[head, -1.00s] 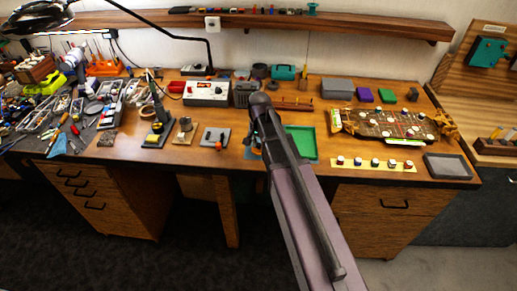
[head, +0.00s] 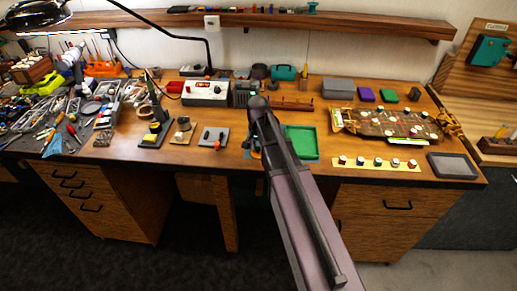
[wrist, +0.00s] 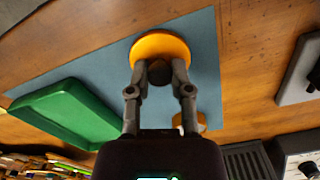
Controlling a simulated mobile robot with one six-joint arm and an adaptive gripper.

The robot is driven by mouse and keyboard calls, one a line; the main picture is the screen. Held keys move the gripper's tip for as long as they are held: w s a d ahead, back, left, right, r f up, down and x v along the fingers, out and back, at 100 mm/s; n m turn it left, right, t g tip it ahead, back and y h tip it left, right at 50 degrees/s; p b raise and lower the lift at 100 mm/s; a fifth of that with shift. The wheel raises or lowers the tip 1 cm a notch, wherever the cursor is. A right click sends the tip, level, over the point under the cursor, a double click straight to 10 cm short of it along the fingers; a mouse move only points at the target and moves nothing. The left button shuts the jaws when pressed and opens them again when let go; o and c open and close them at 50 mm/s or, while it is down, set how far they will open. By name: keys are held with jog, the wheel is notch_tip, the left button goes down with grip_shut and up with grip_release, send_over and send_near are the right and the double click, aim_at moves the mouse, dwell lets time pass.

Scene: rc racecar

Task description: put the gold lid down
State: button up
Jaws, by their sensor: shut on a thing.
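The gold lid (wrist: 161,46) is a round orange-gold disc with a dark knob (wrist: 159,73), seen in the wrist view at the upper middle. My gripper (wrist: 159,70) is shut on the knob, one finger on each side. The lid shows over a blue-grey mat (wrist: 190,80); I cannot tell whether it touches the mat or hangs just above. Part of another gold round thing (wrist: 202,118) shows beside the right finger, mostly hidden by it. In the head view my arm hides the lid and most of the gripper.
A green tray (wrist: 65,112) lies partly over the mat; it also shows in the head view (head: 301,142). A grey plate with a switch (head: 214,138) stands to the left. A row of small knobs on a strip (head: 375,164) lies to the right.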

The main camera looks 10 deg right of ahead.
aim_at(258, 148)
jog(key=shift+f, duration=0.2)
jog(key=o, duration=0.8)
jog(key=shift+r, duration=0.15)
notch_tip(258, 148, up, 12)
jog(key=p, duration=1.2)
dwell(0.5)
jog(key=s+n, duration=0.7)
jog(key=s, duration=0.9)
